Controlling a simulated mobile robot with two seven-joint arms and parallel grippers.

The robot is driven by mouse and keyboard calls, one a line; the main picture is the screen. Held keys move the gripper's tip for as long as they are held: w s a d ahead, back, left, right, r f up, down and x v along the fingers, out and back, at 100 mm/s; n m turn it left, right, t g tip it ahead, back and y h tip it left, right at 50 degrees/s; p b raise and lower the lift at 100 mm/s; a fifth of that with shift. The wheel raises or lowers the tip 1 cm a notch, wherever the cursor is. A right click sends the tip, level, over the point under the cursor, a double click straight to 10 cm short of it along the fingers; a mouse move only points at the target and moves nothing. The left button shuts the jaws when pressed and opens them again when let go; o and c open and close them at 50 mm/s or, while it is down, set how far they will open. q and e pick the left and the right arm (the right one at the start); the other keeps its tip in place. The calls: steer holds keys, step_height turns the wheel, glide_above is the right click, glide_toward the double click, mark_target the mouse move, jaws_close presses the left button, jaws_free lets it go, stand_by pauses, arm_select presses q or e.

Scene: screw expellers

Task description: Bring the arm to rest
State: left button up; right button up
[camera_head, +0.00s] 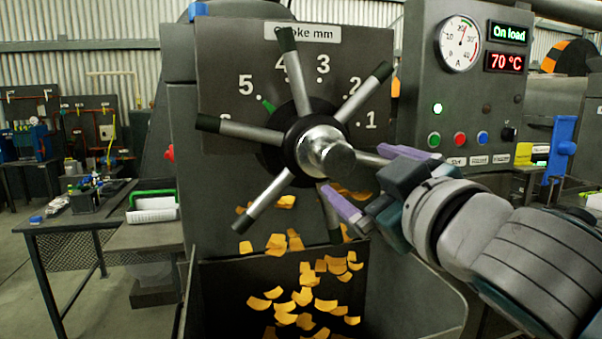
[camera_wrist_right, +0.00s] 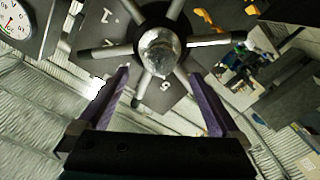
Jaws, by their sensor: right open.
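My right arm comes in from the right in the head view. My right gripper (camera_head: 365,182) is open, with purple fingers, one above and one below a spoke at the right of the handwheel (camera_head: 322,150). The handwheel has a shiny hub and several grey spokes with dark tips, in front of a numbered stroke dial plate (camera_head: 226,78). In the wrist view, the open fingers (camera_wrist_right: 165,97) frame the lower side of the handwheel hub (camera_wrist_right: 160,50); nothing is clearly held between them. Whether the fingers touch a spoke cannot be told. My left gripper is out of view.
A control panel (camera_head: 425,90) with a gauge, "On load" and "70 °C" displays and buttons stands close to the right gripper. Orange flakes (camera_head: 305,295) fall into a dark bin (camera_head: 225,290) below.

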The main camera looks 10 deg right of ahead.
steer(key=s+d+f+m+g+h, duration=0.25)
steer(key=s+f+m+g, duration=0.4)
steer(key=s+f, duration=0.75)
steer(key=s+a+f+n+g+y, duration=0.1)
steer(key=s+f+g, duration=0.1)
steer(key=s+g, duration=0.35)
steer(key=s+f+n+g+y, duration=0.1)
steer(key=s+f+g, duration=0.15)
steer(key=s, duration=0.65)
step_height(320, 180, up, 36)
steer(key=s+p, duration=0.1)
steer(key=p, duration=3.5)
steer(key=shift+s+a, duration=0.3)
steer(key=shift+f+m, duration=0.15)
steer(key=shift+m, duration=0.1)
